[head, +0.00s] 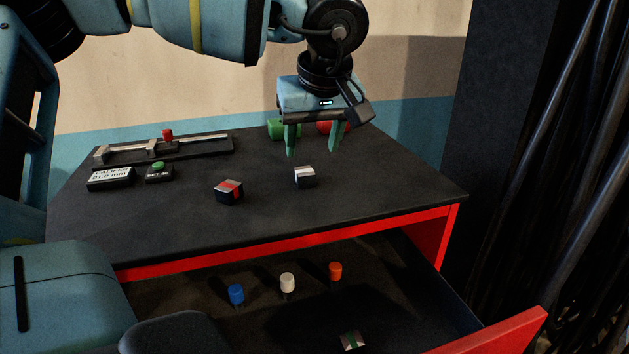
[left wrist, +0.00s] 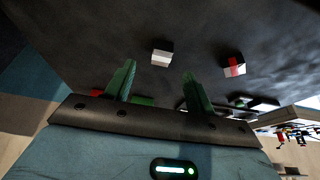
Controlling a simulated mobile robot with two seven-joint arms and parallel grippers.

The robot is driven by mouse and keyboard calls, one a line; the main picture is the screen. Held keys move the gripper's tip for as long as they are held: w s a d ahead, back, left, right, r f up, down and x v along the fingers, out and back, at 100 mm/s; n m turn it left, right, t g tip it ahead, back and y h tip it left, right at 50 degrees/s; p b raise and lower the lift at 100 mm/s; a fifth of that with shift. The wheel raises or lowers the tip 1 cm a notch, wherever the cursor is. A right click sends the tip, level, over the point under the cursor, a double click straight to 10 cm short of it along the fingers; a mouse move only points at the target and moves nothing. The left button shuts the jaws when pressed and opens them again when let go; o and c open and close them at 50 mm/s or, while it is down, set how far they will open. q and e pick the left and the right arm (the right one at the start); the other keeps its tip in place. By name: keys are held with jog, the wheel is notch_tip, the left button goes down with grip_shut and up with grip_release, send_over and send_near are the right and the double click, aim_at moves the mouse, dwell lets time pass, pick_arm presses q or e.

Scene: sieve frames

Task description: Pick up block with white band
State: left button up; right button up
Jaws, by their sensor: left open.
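The block with a white band (head: 305,177) is small and dark and sits on the black bench top. It also shows in the left wrist view (left wrist: 162,55), beyond and between the fingertips. My left gripper (head: 312,154) has green fingers, spread apart and empty, hanging above the bench top just over and behind the block. It is not touching the block. In the left wrist view its fingers (left wrist: 160,69) point toward the block. My right gripper is not seen in either view.
A block with a red band (head: 229,192) sits left of the white-banded one. Behind the fingers are a green piece (head: 277,129) and a red piece (head: 324,127). A caliper (head: 165,147) and its display (head: 110,178) lie left. The open drawer (head: 440,240) holds capped pegs and a green-banded block (head: 351,341).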

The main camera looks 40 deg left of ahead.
aim_at(305, 171)
pick_arm(q)
jog(key=shift+x, duration=0.95)
jog(key=shift+a+p+x, duration=0.2)
jog(key=shift+p+x, duration=0.1)
jog(key=shift+x, duration=1.15)
jog(key=shift+a+p+x, duration=0.2)
jog(key=shift+p+x, duration=0.05)
jog(key=shift+x, duration=1.15)
jog(key=shift+r, duration=0.1)
jog(key=shift+c, duration=0.2)
grip_shut()
